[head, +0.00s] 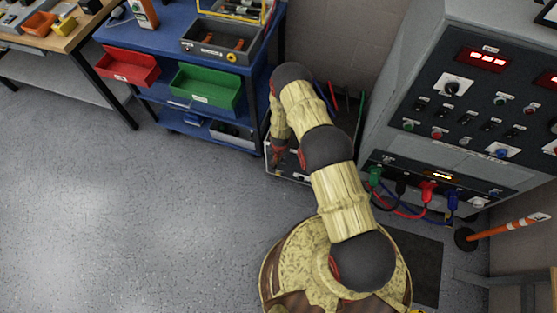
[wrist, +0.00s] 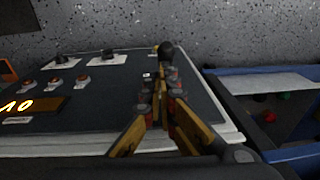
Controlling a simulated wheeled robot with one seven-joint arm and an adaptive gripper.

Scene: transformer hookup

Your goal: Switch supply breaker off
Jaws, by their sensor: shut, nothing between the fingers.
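In the wrist view my gripper (wrist: 160,92) is shut and empty, its yellow and dark fingers meeting over a dark panel (wrist: 100,115) with a pale rim. A lever with a black ball knob (wrist: 167,49) stands just beyond the fingertips. I cannot tell whether the fingers touch it. No readable label shows that it is the supply breaker, and its on or off position is unclear. In the head view my arm reaches up and bends down beside a low pale-edged box (head: 288,170); the arm covers much of this box.
The panel carries a lit orange display (wrist: 18,105), small red-topped buttons (wrist: 55,82) and dark knobs (wrist: 108,54). A large grey control cabinet (head: 385,105) with plugged cables stands right. A blue cart (head: 165,52) holds red and green bins. Floor at left is clear.

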